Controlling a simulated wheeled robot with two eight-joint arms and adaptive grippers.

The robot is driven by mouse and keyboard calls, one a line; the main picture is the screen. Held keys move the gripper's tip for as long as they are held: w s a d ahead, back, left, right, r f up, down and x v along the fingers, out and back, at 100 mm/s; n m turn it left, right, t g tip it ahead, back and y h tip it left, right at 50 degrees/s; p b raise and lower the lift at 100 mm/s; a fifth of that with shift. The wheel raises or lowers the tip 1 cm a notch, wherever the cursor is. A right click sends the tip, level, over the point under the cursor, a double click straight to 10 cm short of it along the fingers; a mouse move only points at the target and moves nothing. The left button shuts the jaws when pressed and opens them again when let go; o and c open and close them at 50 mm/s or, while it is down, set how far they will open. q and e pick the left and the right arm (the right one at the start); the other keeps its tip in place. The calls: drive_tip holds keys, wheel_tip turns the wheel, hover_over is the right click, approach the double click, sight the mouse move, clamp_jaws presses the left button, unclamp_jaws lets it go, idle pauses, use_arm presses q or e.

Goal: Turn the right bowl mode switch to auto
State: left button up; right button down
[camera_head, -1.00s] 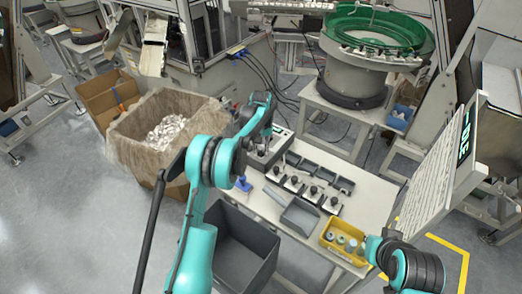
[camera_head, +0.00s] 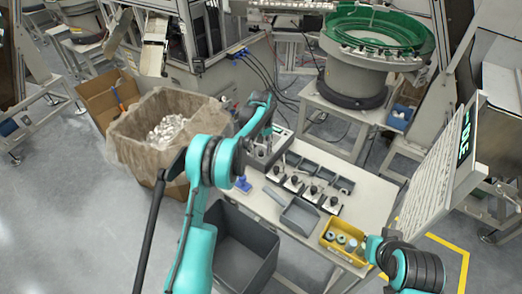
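My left arm reaches in from the lower left, and its gripper (camera_head: 262,148) is over the back left of the white work table, at a light control box (camera_head: 281,141). The gripper is small and dark here. I cannot tell whether its fingers are open or touch the box. The mode switch cannot be made out; the arm and gripper cover part of the box. A green-topped bowl feeder (camera_head: 356,62) stands behind the table. My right arm shows at the lower right; its gripper is not in view.
The table (camera_head: 366,211) holds a row of black-knobbed fixtures (camera_head: 297,184), a grey tray (camera_head: 300,214), a blue part (camera_head: 243,184) and a yellow bin (camera_head: 331,242) of parts. A dark grey bin (camera_head: 262,241) stands in front. A lined box (camera_head: 140,150) is left.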

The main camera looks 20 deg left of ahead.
sight(261, 151)
use_arm(q)
wheel_tip(261, 151, up, 12)
idle(0.5)
idle(0.3)
